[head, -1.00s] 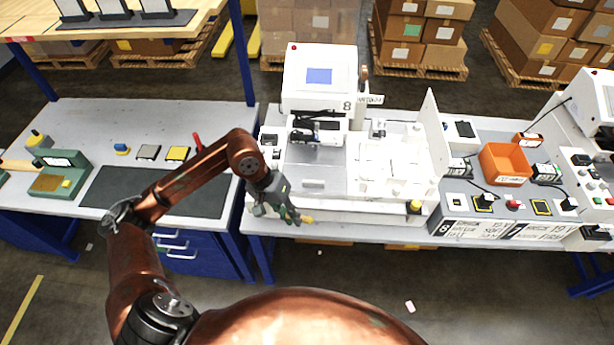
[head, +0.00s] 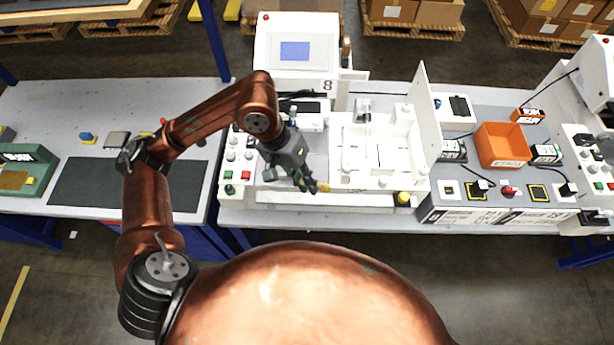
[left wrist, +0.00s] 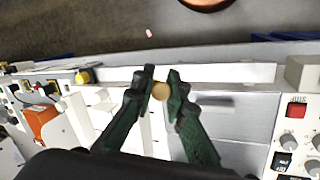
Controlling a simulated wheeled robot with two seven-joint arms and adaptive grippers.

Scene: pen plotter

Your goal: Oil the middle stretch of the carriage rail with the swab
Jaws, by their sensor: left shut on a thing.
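My left gripper (head: 315,187) is shut on the swab (head: 325,188); only a small yellowish end shows beyond the fingertips. In the left wrist view the swab shows as a tan round end (left wrist: 160,91) between the fingers of the left gripper (left wrist: 162,82). A long pale bar (left wrist: 225,73) along the plotter's front looks like the carriage rail; in the head view the bar (head: 365,200) runs towards a yellow knob (head: 403,198). The gripper is over the front of the plotter, left of the knob. Whether the swab touches the bar I cannot tell. My right gripper is not in view.
The plotter's screen housing (head: 296,45) stands behind the gripper. A thin white upright panel (head: 424,110) and an orange bin (head: 502,146) are to the right. A button panel (head: 236,160) is left of the gripper.

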